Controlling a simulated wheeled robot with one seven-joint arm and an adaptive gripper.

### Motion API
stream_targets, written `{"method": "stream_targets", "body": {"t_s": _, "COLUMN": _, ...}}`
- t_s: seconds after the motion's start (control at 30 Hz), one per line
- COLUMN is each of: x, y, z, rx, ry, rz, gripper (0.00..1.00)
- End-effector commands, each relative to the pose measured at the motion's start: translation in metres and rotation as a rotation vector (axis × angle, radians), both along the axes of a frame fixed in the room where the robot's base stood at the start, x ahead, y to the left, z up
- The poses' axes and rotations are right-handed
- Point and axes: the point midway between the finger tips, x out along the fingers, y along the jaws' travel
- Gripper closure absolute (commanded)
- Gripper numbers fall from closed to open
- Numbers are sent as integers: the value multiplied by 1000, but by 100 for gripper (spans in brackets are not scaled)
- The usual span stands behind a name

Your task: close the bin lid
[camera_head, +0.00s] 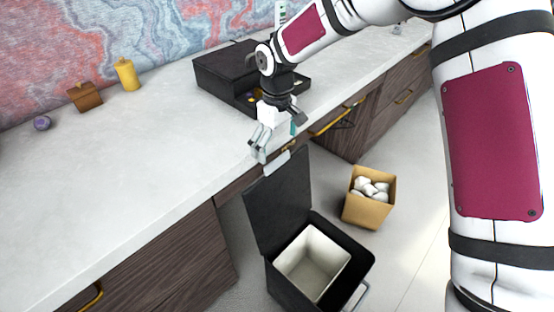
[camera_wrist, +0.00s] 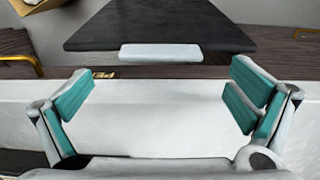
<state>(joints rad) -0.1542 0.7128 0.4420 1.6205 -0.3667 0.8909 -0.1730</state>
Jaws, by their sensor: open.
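The black bin (camera_head: 318,270) stands on the floor in front of the counter, with a pale inner bucket (camera_head: 312,262). Its black lid (camera_head: 279,205) stands raised, close to upright, on the bin's counter side. A light tab (camera_head: 277,165) sticks out at the lid's top edge. In the wrist view the lid (camera_wrist: 160,25) and its tab (camera_wrist: 160,53) lie ahead of the fingers. My gripper (camera_head: 262,148) is open and empty, just above and beside the tab near the counter's front edge. In the wrist view its teal-padded fingers (camera_wrist: 160,100) are wide apart, with nothing between them touching the pads.
A tan box (camera_head: 368,209) with several white crumpled pieces stands on the floor right of the bin. A black open box (camera_head: 228,75) sits on the counter (camera_head: 130,165) behind my gripper. A yellow canister (camera_head: 127,75) and a brown block (camera_head: 85,97) stand further left.

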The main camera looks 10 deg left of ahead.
Motion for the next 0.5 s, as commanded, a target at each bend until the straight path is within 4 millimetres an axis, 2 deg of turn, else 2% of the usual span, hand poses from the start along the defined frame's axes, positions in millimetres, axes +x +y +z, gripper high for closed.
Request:
{"method": "stream_targets", "body": {"t_s": 0.03, "x": 0, "y": 0, "z": -12, "rx": -1, "ry": 3, "rz": 1, "gripper": 0}}
{"method": "stream_targets", "body": {"t_s": 0.2, "x": 0, "y": 0, "z": -37, "rx": 0, "ry": 1, "rz": 0, "gripper": 0}}
{"method": "stream_targets", "body": {"t_s": 0.5, "x": 0, "y": 0, "z": -54, "rx": 0, "ry": 0, "rz": 0, "gripper": 0}}
